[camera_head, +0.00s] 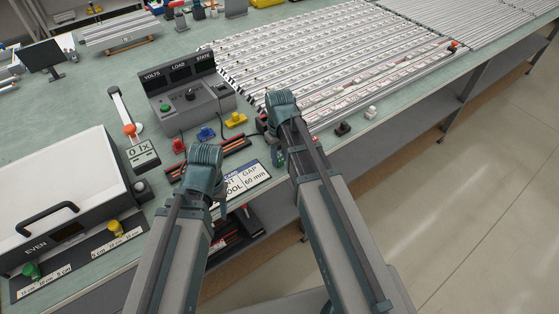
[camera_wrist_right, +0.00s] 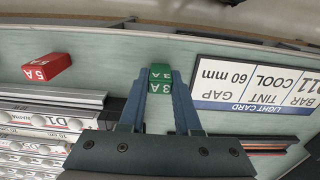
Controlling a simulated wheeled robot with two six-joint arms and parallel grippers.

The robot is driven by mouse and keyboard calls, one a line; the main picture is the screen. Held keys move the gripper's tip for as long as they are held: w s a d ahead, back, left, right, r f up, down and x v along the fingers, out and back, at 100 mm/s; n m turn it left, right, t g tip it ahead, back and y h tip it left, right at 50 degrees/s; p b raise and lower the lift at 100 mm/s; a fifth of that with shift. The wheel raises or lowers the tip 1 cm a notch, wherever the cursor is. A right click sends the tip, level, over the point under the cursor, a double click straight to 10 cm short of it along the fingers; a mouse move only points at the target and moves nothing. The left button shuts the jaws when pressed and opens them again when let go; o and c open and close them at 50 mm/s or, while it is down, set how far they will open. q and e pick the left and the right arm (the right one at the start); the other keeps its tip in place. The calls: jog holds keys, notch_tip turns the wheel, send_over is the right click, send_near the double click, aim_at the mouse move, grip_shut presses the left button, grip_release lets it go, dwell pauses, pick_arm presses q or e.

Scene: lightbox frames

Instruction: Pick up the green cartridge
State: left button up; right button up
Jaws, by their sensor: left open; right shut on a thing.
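The green cartridge, marked 3 A, sits between the fingertips of my right gripper (camera_wrist_right: 160,92) in the wrist view (camera_wrist_right: 161,71). The fingers are shut on its two sides. In the head view a small part of the green cartridge (camera_head: 279,158) shows beside my right arm. I cannot tell whether it still touches the bench. My left gripper (camera_head: 212,196) is over the front of the bench, left of the light card; its fingers are mostly hidden by the arm.
The light card (camera_head: 253,175) lies near the bench's front edge. A red cartridge (camera_wrist_right: 47,67) marked 5 A lies apart from my right gripper. Red, blue and yellow pieces stand before the grey meter box (camera_head: 190,100). A large white box (camera_head: 65,195) fills the left.

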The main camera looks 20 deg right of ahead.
aim_at(280, 156)
jog(key=shift+r, duration=0.1)
grip_shut()
jog(key=shift+r+p, duration=0.9)
jog(key=shift+p, duration=0.1)
notch_tip(280, 156, up, 2)
jog(key=shift+r+p, duration=0.1)
jog(key=shift+p, duration=0.95)
jog(key=s+a, duration=1)
jog(key=s, duration=0.2)
jog(key=shift+s+a+r+p, duration=0.15)
jog(key=shift+r+p, duration=0.25)
jog(key=shift+p, duration=0.05)
